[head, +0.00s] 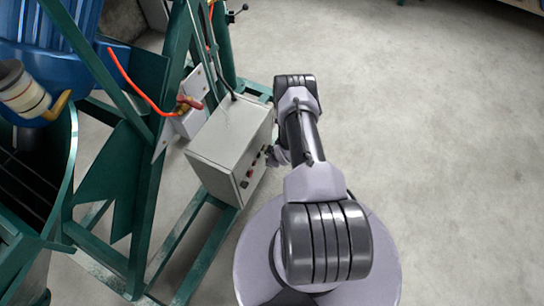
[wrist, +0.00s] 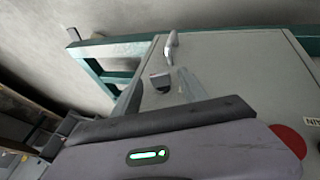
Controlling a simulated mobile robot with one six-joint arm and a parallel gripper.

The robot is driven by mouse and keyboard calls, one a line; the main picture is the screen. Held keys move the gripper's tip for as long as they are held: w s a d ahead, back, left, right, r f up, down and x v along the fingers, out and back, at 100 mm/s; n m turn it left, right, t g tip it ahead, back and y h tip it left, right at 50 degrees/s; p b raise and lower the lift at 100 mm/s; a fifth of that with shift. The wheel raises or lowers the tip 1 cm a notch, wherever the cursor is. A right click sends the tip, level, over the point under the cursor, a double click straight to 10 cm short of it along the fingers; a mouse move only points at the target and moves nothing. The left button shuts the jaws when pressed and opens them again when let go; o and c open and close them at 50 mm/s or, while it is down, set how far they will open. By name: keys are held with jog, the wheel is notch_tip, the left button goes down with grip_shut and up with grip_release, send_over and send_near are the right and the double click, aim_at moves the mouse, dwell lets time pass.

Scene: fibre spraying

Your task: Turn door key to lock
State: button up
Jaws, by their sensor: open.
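The grey control box (head: 232,140) stands on the green frame, with small knobs and buttons on its right-hand face. In the wrist view its door (wrist: 235,65) fills the middle. A silver key-like lever (wrist: 171,44) sits near the door's upper left edge. A small dark fitting (wrist: 160,82) lies below it; I cannot tell exactly what it is. My gripper (head: 274,156) is close to the button face in the head view. In the wrist view my gripper's body covers the lower part and its fingers show only partly. It is open, with nothing seen held.
A red button (wrist: 290,140) is partly hidden at the lower right of the wrist view. The green frame (head: 160,150), an orange hose (head: 140,90) and a blue motor (head: 65,55) are left of the box. The concrete floor (head: 440,120) at right is clear.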

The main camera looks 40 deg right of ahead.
jog(key=shift+w+f, duration=0.1)
jog(key=shift+f, duration=0.05)
grip_shut()
jog(key=shift+a+p, duration=0.1)
jog(key=shift+p, duration=0.2)
jog(key=shift+s+a+f+n+t+h, duration=0.1)
jog(key=shift+a+f+n+t+h, duration=0.15)
jog(key=shift+t+h, duration=0.55)
jog(key=shift+s+a+f+n+t+h, duration=0.1)
jog(key=shift+n+t+h, duration=0.25)
jog(key=shift+h, duration=0.9)
jog(key=shift+s+a+f+n+t+h, duration=0.1)
jog(key=shift+a+f+n+t+h, duration=0.15)
jog(key=shift+t+h, duration=0.55)
jog(key=shift+d+g+h, duration=0.1)
jog(key=shift+g+h, duration=0.15)
jog(key=shift+h, duration=0.1)
